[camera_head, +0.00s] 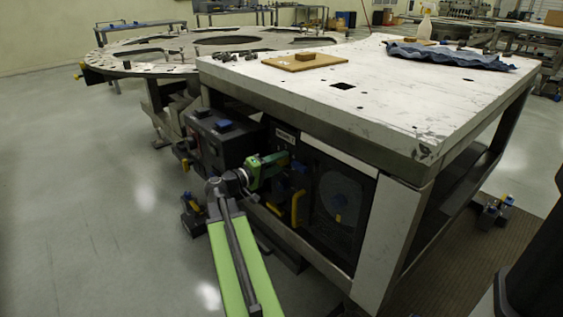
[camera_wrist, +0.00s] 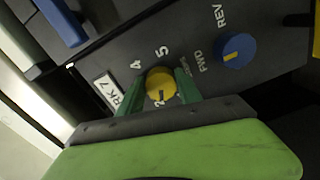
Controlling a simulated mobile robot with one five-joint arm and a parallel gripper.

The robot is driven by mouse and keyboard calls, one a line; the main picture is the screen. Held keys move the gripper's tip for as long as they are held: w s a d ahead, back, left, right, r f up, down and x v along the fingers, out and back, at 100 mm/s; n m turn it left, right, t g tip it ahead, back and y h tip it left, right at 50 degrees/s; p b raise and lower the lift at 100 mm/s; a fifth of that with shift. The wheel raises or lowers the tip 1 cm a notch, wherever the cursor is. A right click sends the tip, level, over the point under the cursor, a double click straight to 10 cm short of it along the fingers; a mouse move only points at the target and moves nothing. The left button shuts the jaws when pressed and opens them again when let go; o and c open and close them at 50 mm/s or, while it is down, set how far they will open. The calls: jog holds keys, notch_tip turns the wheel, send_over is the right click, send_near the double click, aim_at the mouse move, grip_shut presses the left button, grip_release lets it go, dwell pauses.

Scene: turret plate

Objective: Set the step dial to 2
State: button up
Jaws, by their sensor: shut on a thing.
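The step dial (camera_wrist: 159,80) is a round yellow knob on a dark panel in the wrist view. White numbers, including 4 and 5, stand around it. Its dark pointer line points towards the bottom of the picture, near a digit that is partly hidden by my gripper. My gripper (camera_head: 275,161) has its green fingers on both sides of the knob and is shut on it. In the head view, my gripper reaches the dark panel below the white tabletop, and the dial itself cannot be made out there.
A blue knob (camera_wrist: 236,51) with a yellow pointer sits beside the dial, by the words FWD and REV. A yellow handle (camera_head: 299,207) is right of my gripper. The white table (camera_head: 330,92) overhangs the panel. The floor at left is clear.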

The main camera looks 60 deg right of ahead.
jog(key=shift+s+m, duration=0.1)
jog(key=shift+m, duration=0.5)
jog(key=o, duration=1.4)
jog(key=shift+c, duration=0.2)
jog(key=v, duration=1.7)
jog(key=shift+a, duration=0.25)
